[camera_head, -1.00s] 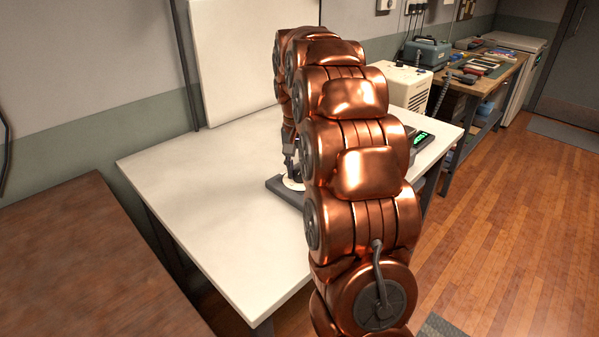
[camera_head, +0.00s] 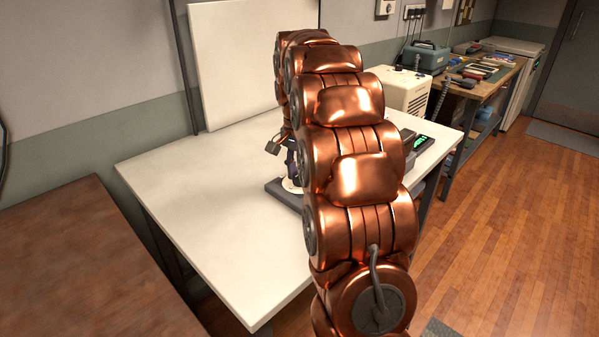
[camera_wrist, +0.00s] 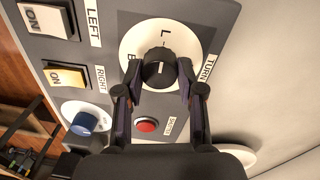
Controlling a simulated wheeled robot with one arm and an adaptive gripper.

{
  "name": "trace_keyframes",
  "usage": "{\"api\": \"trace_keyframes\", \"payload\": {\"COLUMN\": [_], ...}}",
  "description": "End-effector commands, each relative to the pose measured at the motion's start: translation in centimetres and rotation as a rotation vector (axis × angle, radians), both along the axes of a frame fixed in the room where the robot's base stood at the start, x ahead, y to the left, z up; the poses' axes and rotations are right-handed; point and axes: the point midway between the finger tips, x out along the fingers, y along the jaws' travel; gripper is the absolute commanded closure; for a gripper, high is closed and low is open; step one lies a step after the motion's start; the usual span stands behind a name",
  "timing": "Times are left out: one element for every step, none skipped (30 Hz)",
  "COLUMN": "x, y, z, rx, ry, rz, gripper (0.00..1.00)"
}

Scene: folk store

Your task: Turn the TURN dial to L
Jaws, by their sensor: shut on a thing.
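The TURN dial is a round black knob (camera_wrist: 158,66) on a white disc (camera_wrist: 130,38) in the wrist view. The letter L stands above the knob and another letter, partly hidden, is at its left. The knob's pointer is hard to make out. My gripper (camera_wrist: 160,76) has its two dark fingers on the left and right sides of the knob, shut on it. In the head view the dark panel base (camera_head: 284,194) shows on the white table, and my copper arm hides most of the panel.
On the panel in the wrist view are a red button (camera_wrist: 147,125), a blue knob (camera_wrist: 84,122), a yellow switch (camera_wrist: 67,76) and a white switch (camera_wrist: 45,19). In the head view, a cream box (camera_head: 404,91) stands behind my arm. The white table's (camera_head: 215,215) left side is clear.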

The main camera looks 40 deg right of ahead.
Motion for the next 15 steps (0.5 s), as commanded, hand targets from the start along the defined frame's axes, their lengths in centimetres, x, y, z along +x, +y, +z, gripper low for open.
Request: {"api": "trace_keyframes", "payload": {"x": [-0.05, -0.05, -0.05, -0.05, -0.05, -0.05, -0.05, -0.05, -0.05, -0.04, -0.03, -0.03, -0.03, -0.03, -0.02], "y": [0.04, 0.04, 0.04, 0.04, 0.04, 0.03, 0.03, 0.03, 0.03, 0.02, 0.02, 0.01, 0.01, 0.01, 0.0], "z": [-0.1, -0.1, -0.1, -0.1, -0.1, -0.1, -0.1, -0.1, -0.09, -0.08, -0.07, -0.06, -0.06, -0.05, -0.04], "rx": [0.002, 0.002, 0.002, 0.002, 0.002, 0.002, 0.002, 0.002, 0.001, 0.002, 0.002, 0.002, 0.001, 0.001, 0.001], "ry": [0.003, 0.003, 0.003, 0.003, 0.003, 0.003, 0.003, 0.003, 0.003, 0.002, 0.002, 0.002, 0.001, 0.001, 0.001], "rz": [0.0, 0.0, 0.0, 0.0, 0.001, 0.001, 0.001, 0.001, 0.001, 0.001, 0.001, 0.001, 0.001, 0.001, 0.001], "gripper": [0.97, 0.97, 0.97, 0.97, 0.97, 0.97, 0.61, 0.58, 0.54, 0.51, 0.48, 0.44, 0.4, 0.37, 0.37]}}
